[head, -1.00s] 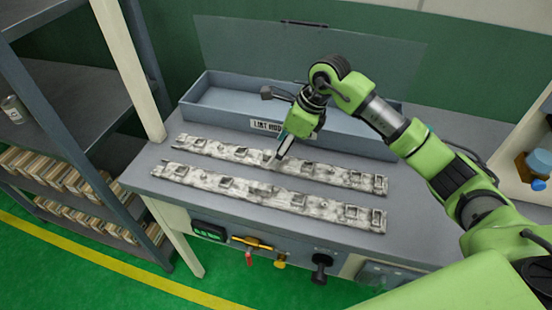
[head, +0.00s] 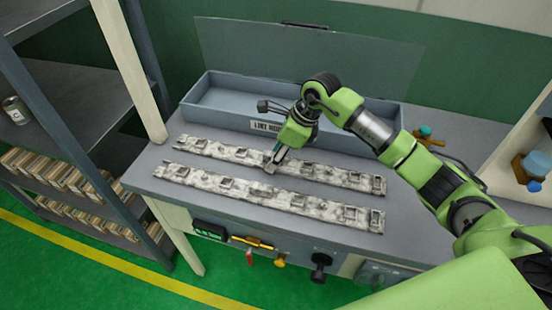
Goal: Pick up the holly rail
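Two long, flat, grey-white mottled rails with small raised clips lie roughly parallel on the grey bench. The back rail (head: 325,174) lies nearer the bin, and the front rail (head: 318,204) lies nearer the bench's front edge. I cannot tell by sight which is the holly rail. My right gripper (head: 271,166) points down at the middle of the back rail, its fingertips at or just over it. The fingers are too small and overlapped to tell whether they are open or touching the rail. My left gripper is not in view.
A long blue-grey open bin (head: 225,113) with a label stands behind the rails. A shelf rack (head: 75,120) stands at the left. A small brown and teal object (head: 424,135) is at the back right. Knobs and switches line the bench front.

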